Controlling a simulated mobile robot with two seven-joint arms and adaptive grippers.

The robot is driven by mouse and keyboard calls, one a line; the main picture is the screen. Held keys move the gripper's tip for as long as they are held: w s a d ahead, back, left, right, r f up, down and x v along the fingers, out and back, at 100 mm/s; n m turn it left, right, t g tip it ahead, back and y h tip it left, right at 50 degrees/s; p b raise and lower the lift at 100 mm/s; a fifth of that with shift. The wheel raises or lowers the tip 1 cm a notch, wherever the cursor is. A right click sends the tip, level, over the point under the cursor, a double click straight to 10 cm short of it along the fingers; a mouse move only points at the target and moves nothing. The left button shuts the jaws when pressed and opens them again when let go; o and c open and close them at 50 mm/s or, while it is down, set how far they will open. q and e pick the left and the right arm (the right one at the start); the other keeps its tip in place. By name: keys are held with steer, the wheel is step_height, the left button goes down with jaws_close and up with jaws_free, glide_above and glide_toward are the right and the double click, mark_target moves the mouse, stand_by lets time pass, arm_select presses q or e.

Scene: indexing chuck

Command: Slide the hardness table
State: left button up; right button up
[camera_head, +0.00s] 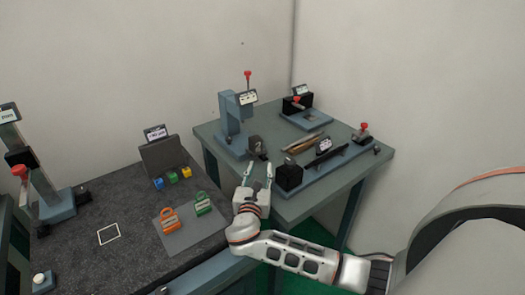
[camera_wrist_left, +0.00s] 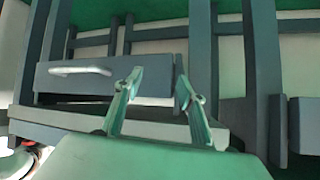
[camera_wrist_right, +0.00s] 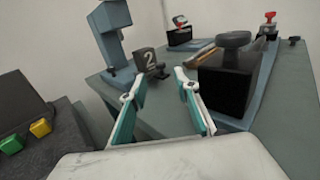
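A blue-grey column press with a red-topped lever, likely the hardness tester (camera_head: 232,125), stands at the back left of the grey-green table. A dark block marked 2 (camera_head: 255,143) sits at its foot, with a small dark knob (camera_wrist_right: 159,71) on its near side in the right wrist view. My right gripper (camera_head: 258,169) is open and empty, just in front of this block and apart from it. Whether the block rides on a slide is too small to tell. My left gripper (camera_wrist_left: 158,82) is open and empty, facing a drawer front below a bench.
A long blue-grey rail fixture with a black block (camera_head: 289,176) lies right of my right gripper. Brown bars (camera_head: 304,143) lie behind it. The dark bench (camera_head: 80,240) at left carries a grey mat with orange and green pieces. The drawer handle (camera_wrist_left: 80,71) is pale.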

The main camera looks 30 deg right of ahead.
mark_target(263, 154)
steer(key=shift+p+x, duration=0.3)
steer(key=shift+x, duration=3.65)
steer(key=shift+w, duration=0.1)
jaws_close()
